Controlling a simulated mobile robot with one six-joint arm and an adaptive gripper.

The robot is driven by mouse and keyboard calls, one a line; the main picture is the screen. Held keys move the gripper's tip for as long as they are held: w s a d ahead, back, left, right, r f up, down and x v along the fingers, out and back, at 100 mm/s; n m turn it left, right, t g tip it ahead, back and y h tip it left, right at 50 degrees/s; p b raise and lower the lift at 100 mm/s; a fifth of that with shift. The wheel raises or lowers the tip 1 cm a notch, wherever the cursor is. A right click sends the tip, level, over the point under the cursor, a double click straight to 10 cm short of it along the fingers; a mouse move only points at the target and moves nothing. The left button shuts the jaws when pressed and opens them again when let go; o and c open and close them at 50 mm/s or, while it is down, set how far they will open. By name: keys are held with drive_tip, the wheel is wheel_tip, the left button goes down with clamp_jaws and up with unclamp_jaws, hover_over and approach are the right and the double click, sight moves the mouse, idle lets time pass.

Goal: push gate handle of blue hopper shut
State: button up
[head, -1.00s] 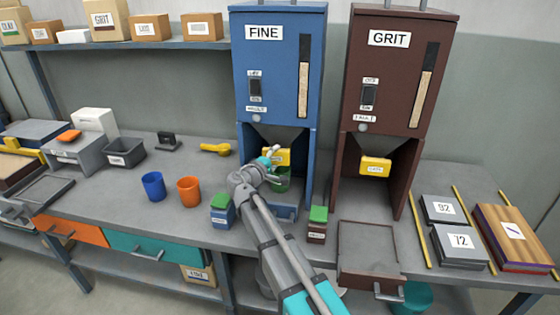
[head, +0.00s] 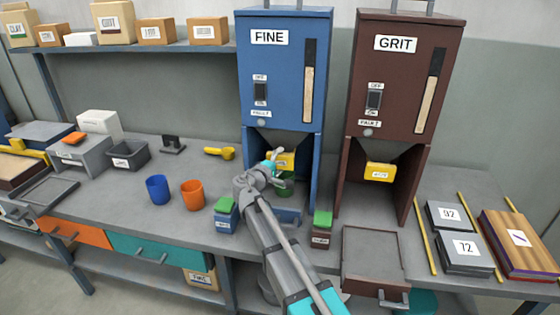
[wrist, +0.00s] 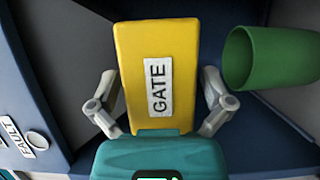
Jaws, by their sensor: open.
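The blue hopper (head: 285,75) labelled FINE stands at the back of the bench. Its yellow gate handle (head: 287,160) sits under the funnel, partly hidden by my arm in the head view. In the wrist view the yellow handle (wrist: 157,75), marked GATE, fills the middle. My gripper (wrist: 160,100) is open, with one finger on each side of the handle; I cannot tell whether they touch it. A green cup (wrist: 270,58) shows to the right in the wrist view, and in the head view it (head: 285,187) stands inside the hopper's bay below the gate.
The brown GRIT hopper (head: 400,70) stands to the right with its own yellow handle (head: 380,171). A blue cup (head: 157,189), an orange cup (head: 192,195) and a green-topped blue block (head: 226,215) stand left of my arm. A tray (head: 374,255) lies at the front right.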

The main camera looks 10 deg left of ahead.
drive_tip(key=v, duration=1.2)
drive_tip(key=shift+r, duration=0.15)
